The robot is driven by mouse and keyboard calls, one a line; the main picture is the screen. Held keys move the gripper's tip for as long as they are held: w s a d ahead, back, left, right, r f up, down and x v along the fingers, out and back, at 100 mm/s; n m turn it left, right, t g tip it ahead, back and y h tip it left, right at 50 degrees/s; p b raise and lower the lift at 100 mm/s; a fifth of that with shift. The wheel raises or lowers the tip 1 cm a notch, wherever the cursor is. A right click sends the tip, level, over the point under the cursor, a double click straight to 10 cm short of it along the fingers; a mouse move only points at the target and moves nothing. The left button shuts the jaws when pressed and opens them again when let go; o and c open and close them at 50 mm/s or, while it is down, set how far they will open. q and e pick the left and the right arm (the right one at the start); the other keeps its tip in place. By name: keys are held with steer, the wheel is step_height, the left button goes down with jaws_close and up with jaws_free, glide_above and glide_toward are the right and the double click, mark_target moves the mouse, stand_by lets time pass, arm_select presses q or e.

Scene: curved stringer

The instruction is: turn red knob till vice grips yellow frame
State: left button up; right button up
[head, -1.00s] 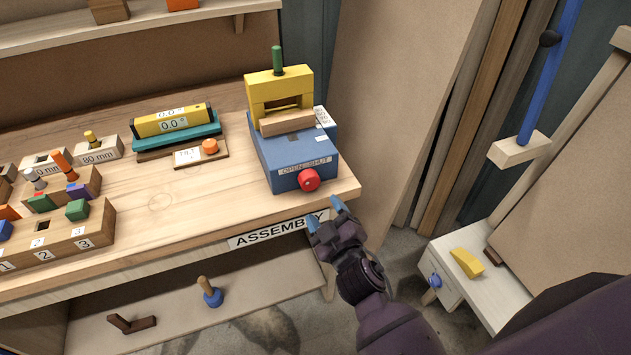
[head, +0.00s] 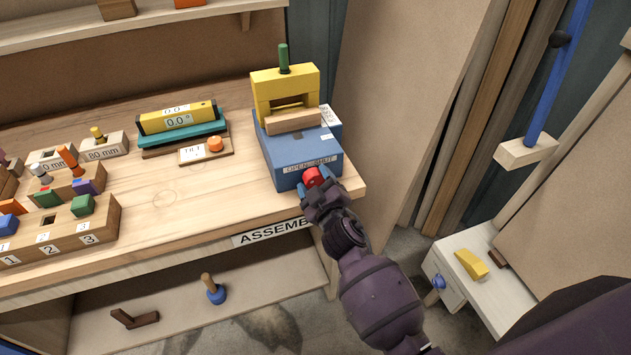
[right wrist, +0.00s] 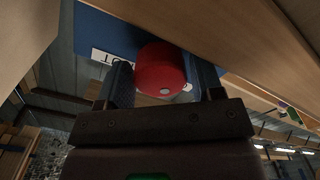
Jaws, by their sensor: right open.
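The red knob (head: 313,177) sits on the front face of the blue vice (head: 290,158), below its OPEN–SHUT label. The yellow frame (head: 285,87) stands upright on the vice behind a light wooden jaw block (head: 293,122), with a green peg (head: 283,58) on top. Whether the jaw touches the frame I cannot tell. My right gripper (head: 316,188) is open at the knob, one finger on each side. In the right wrist view the red knob (right wrist: 162,70) lies between the two fingers (right wrist: 163,88), with a gap at the right finger. My left gripper is not in view.
The vice stands near the right front corner of the wooden bench (head: 170,215). A teal holder (head: 183,133) with a yellow level and several numbered blocks lie to the left. A white side table (head: 500,295) with a yellow piece is at right.

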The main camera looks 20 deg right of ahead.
steer(key=shift+c, duration=0.2)
steer(key=c, duration=0.6)
